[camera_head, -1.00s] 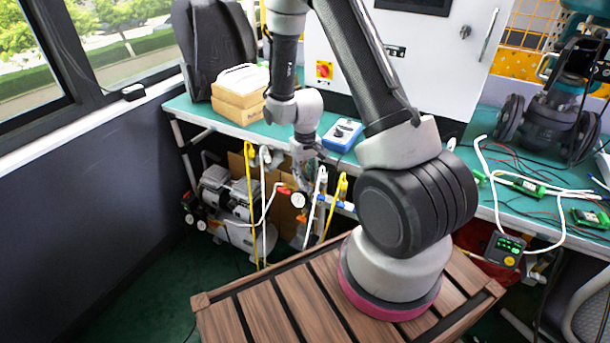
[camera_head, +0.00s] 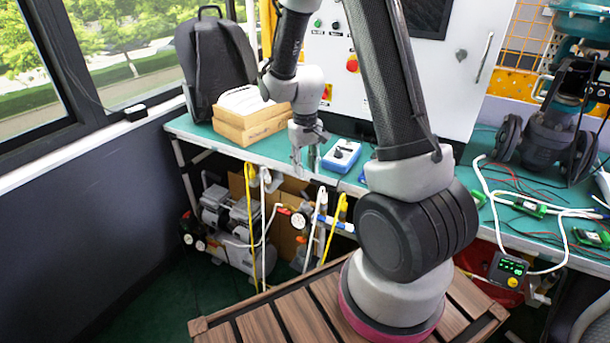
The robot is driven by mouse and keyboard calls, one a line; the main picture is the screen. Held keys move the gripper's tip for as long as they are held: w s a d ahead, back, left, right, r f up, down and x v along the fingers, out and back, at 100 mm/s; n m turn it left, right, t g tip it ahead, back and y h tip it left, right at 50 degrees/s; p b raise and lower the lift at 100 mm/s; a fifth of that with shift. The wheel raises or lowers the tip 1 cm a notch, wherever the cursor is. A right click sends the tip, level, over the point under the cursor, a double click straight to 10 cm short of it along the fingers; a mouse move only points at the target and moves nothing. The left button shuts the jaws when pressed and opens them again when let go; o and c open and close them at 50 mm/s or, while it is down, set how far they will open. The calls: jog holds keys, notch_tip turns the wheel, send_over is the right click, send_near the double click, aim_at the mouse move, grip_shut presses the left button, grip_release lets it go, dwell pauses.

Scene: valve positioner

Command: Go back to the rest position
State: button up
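My gripper (camera_head: 305,160) hangs from the arm, pointing down, just over the front edge of the green workbench (camera_head: 220,141). Its two fingers are apart with a gap between them, and nothing shows in the gap. A blue box with a dark knob (camera_head: 341,156) sits on the bench just right of the gripper. Below the gripper are a pressure gauge (camera_head: 299,220) and blue fittings with yellow and white hoses. The valve positioner is not clearly identifiable in this view.
A white control cabinet (camera_head: 450,65) stands behind. A compressor (camera_head: 220,225) is under the bench.

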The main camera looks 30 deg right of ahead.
jog(key=shift+r, duration=0.1)
dwell(0.4)
jog(key=s+d+r+t, duration=0.1)
jog(key=s+r+t, duration=0.3)
jog(key=s+r, duration=1.8)
jog(key=v, duration=0.3)
jog(key=shift+w, duration=0.1)
dwell(1.2)
